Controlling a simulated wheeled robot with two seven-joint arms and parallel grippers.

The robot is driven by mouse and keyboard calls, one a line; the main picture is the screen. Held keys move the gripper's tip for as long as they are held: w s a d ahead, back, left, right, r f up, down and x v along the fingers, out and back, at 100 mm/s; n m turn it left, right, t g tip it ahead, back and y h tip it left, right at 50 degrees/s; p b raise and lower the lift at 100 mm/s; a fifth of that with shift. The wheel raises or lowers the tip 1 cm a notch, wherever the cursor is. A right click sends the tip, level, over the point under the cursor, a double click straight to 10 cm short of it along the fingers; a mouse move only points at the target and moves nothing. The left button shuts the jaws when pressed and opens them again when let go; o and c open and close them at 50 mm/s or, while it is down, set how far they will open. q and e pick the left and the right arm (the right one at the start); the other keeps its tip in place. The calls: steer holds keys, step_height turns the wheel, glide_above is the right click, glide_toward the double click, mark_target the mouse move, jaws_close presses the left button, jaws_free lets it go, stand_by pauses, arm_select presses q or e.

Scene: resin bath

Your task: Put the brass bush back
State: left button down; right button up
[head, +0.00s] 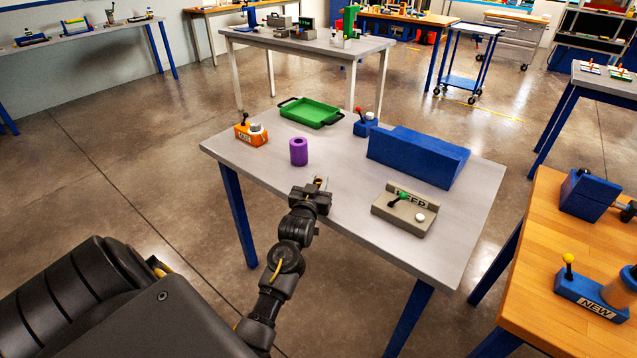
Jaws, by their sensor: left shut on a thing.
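My left gripper (319,183) reaches in over the near edge of the grey table. It is shut on a small brass-coloured piece, apparently the brass bush (320,181), which shows only in part between the fingertips. Whether it touches the tabletop I cannot tell. A purple cylinder (298,153) with a hole in its top stands upright just beyond and left of the gripper. My right gripper is not in view.
The grey table (335,175) also bears an orange labelled block (250,137), a green tray (311,112), a small blue block with a red knob (365,125), a large blue block (417,158) and a beige fixture with a green-knobbed lever (404,212). A wooden table (540,240) stands right.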

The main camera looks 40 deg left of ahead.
arm_select(q)
steer(key=shift+f, duration=0.2)
steer(key=c, duration=1.2)
jaws_free()
steer(key=shift+r, duration=0.15)
steer(key=b+v, duration=0.1)
steer(key=v, duration=1.1)
